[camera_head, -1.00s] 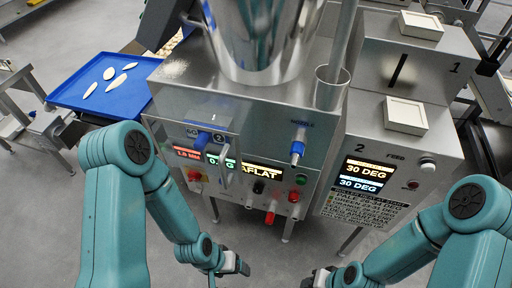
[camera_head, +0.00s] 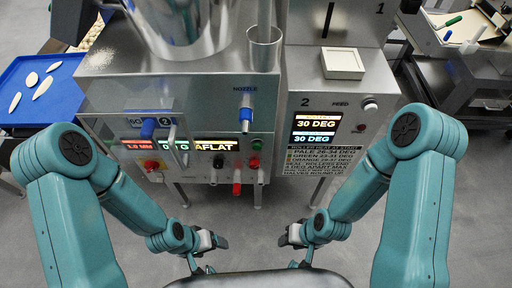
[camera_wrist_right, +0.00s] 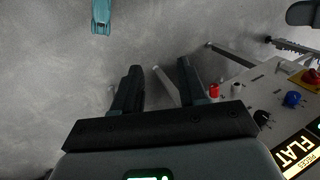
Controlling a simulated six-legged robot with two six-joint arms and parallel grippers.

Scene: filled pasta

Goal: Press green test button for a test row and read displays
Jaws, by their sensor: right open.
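A green button (camera_head: 256,145) is at the right end of the machine's front panel in the head view, above a red one (camera_head: 256,163). A row of displays crosses the panel: a red one (camera_head: 138,144), a green one (camera_head: 176,145) and one ending in "AFLAT" (camera_head: 215,146). A separate display (camera_head: 316,126) reads "30 DEG" twice. My left gripper (camera_head: 220,241) is low in front of the machine, its jaw gap unclear. My right gripper (camera_head: 286,238) is low too, apart from the panel. Its fingers are spread and empty in the right wrist view (camera_wrist_right: 160,68).
A blue tray (camera_head: 60,98) with pale pieces is at the left. A dark cart (camera_head: 460,85) stands at the right. The grey floor (camera_head: 255,220) below the panel is clear.

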